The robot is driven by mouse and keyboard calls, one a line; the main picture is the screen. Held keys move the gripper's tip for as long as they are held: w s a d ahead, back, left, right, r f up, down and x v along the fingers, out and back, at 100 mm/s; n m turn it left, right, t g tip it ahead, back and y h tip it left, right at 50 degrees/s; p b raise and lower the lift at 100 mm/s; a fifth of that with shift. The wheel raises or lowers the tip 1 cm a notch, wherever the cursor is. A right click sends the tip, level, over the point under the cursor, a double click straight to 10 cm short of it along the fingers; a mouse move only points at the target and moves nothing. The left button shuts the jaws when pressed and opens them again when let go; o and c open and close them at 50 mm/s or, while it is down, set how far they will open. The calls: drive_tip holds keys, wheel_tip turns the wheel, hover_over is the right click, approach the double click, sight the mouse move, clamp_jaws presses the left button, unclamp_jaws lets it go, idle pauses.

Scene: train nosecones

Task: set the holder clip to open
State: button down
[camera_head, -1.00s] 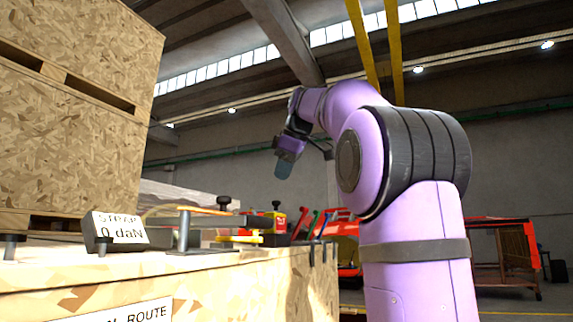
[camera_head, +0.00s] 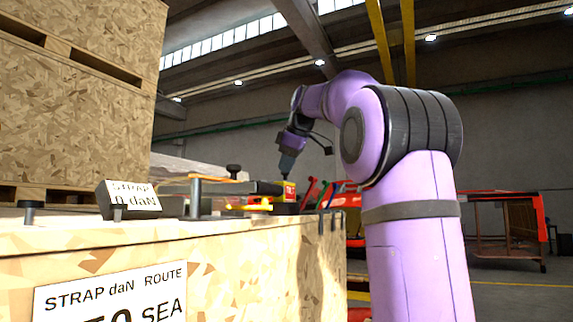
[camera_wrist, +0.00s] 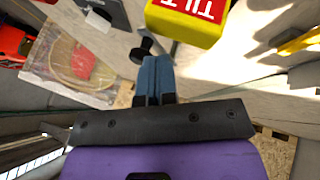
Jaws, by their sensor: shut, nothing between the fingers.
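My gripper (camera_head: 286,165) points down, just above the yellow block with a red face (camera_head: 289,190) on the crate. In the wrist view, its blue fingers (camera_wrist: 155,66) are together with nothing between them. The block's red TILT label (camera_wrist: 194,8) is just beyond the fingertips. A black knob (camera_wrist: 141,48) is close to the left of the fingertips; I cannot tell whether they touch. I cannot make out for certain which part is the holder clip, or its setting.
A strap gauge sign (camera_head: 137,197) and a grey post (camera_head: 195,198) stand on the wooden crate (camera_head: 250,255). Tall stacked chipboard crates (camera_head: 80,110) block the left. A yellow bar (camera_wrist: 300,40) lies at the right in the wrist view. A red frame (camera_head: 500,215) stands behind.

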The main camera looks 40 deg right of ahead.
drive_tip(key=shift+w+d+n+y, duration=0.15)
drive_tip(key=shift+d+n+y, duration=0.15)
drive_tip(key=shift+n, duration=0.3)
drive_tip(key=shift+w+d+n+y, duration=0.2)
drive_tip(key=shift+d+n+y, duration=0.2)
drive_tip(key=shift+n, duration=0.2)
drive_tip(key=shift+w+d+n+y, duration=0.6)
drive_tip(key=shift+n+y, duration=0.1)
drive_tip(key=shift+n, duration=0.5)
drive_tip(key=shift+w+d, duration=0.45)
drive_tip(key=shift+w, duration=0.45)
drive_tip(key=shift+w+d, duration=0.45)
drive_tip(key=shift+w, duration=0.55)
